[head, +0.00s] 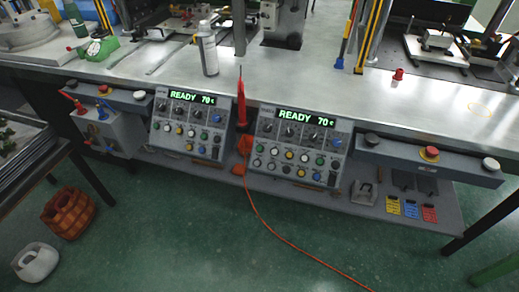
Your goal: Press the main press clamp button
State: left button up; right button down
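Two sloped grey control panels hang under the front of the metal workbench. The left panel (187,124) and the right panel (297,147) each have a green display reading "READY 70", dark knobs, and rows of small white, yellow, green and blue buttons. A similar bar (120,98) is at the left. I cannot read which button is the main press clamp button. Neither of my grippers is in view.
The steel worktop (290,85) holds a white bottle (207,50), fixtures and a small red piece (398,74). A red pointed tool (241,108) stands between the panels, and an orange cable (270,225) runs across the floor. A brown basket (70,212) and pale jug (36,262) stand lower left.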

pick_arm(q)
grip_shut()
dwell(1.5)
